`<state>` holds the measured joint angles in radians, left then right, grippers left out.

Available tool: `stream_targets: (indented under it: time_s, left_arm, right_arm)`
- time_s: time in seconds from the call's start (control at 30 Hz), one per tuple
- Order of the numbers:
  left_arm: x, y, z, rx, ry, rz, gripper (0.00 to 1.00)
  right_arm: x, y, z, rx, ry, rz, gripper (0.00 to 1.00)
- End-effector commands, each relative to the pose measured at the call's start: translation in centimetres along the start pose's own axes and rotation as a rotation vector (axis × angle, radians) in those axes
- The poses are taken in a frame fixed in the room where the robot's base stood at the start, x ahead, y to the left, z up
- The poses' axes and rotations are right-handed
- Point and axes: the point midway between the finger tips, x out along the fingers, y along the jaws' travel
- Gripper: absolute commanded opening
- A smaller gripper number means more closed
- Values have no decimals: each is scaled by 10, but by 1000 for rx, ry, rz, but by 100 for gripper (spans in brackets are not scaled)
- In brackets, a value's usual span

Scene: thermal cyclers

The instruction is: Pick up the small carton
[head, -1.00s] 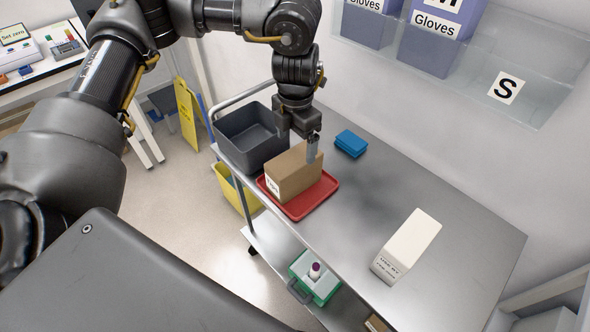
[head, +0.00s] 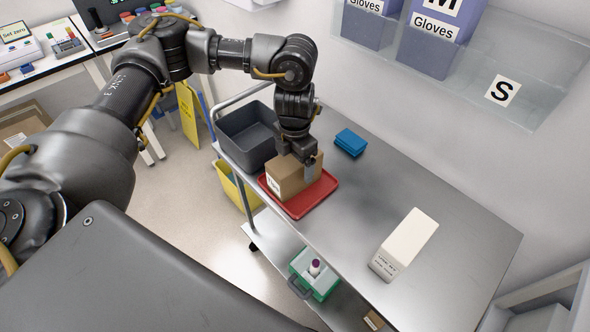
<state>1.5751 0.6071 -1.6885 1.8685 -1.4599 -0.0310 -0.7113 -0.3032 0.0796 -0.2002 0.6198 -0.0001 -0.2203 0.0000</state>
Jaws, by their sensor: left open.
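The small brown carton (head: 284,179) stands on a red tray (head: 300,208) on the steel cart. A white label shows on its near left end. My left gripper (head: 309,168) is open and points down at the carton's top. One finger shows against the carton's right side. The other finger is hidden, so I cannot tell whether the jaws straddle or touch the carton. My right gripper is not in view.
A grey bin (head: 247,134) stands just left of the carton. The cart top (head: 450,230) is mostly clear. A glove shelf (head: 480,75) hangs on the wall.

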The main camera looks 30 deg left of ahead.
Motion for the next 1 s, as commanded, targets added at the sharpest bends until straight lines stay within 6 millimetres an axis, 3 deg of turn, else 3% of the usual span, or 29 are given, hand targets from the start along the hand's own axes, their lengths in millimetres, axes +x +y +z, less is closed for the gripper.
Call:
stream_targets:
  time_s: [0.07,0.47,0.83,1.0]
  left_arm:
    - [0,0,0,0,0,0,83]
    - [0,0,0,1,0,0,31]
    - [-4,0,0,2,-1,-1,30]
    - [-19,0,1,2,-5,2,30]
  right_arm:
    - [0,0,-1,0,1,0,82]
    - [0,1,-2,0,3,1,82]
    - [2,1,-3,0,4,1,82]
    - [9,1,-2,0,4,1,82]
